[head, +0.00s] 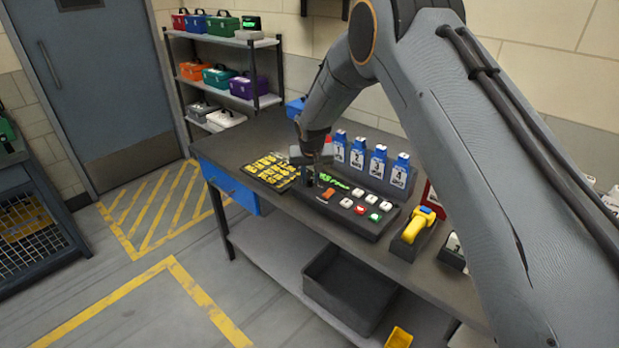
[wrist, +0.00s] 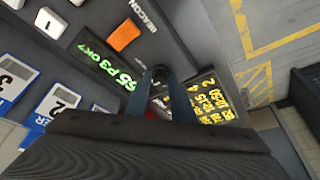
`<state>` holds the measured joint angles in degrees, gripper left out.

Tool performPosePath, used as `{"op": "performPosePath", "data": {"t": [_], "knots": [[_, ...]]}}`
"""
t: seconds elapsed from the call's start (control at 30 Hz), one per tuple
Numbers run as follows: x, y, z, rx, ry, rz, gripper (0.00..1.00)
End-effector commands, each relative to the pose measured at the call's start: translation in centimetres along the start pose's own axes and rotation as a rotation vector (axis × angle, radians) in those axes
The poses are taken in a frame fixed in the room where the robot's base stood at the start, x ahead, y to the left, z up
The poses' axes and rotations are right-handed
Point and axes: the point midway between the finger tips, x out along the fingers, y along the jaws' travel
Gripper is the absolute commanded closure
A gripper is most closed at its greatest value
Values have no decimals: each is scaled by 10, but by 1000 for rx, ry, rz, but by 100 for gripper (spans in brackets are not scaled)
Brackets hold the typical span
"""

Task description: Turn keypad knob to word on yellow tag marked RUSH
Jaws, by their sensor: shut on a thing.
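The keypad (head: 368,234) is a dark sloped panel on the bench, with white, red, green and orange buttons and a lit green display (head: 332,181). In the wrist view the display (wrist: 97,61) reads roughly "65 P3 OK?". My gripper (head: 312,172) is at the panel's left end. In the wrist view my gripper (wrist: 163,82) has its fingers close around a small dark knob (wrist: 160,72). The fingers hide most of the knob and any words around it. A black board with yellow writing (head: 271,168) lies left of the keypad; I cannot read RUSH on it.
Several blue-topped numbered holders (head: 377,165) stand behind the keypad. A yellow scanner (head: 420,222) sits in a dark cradle to the right. An orange button (wrist: 123,35) marked BEACON is near the knob. A dark bin (head: 349,290) is on the lower shelf.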

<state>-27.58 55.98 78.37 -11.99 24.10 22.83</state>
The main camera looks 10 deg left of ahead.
Motion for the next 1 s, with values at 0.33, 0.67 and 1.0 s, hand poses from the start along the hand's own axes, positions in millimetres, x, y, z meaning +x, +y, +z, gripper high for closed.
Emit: {"op": "performPosePath", "data": {"t": [0.33,0.67,1.0], "knots": [[0,1,0,4,0,2,100],[0,0,0,3,0,2,60],[-15,-1,-2,3,3,1,60]]}}
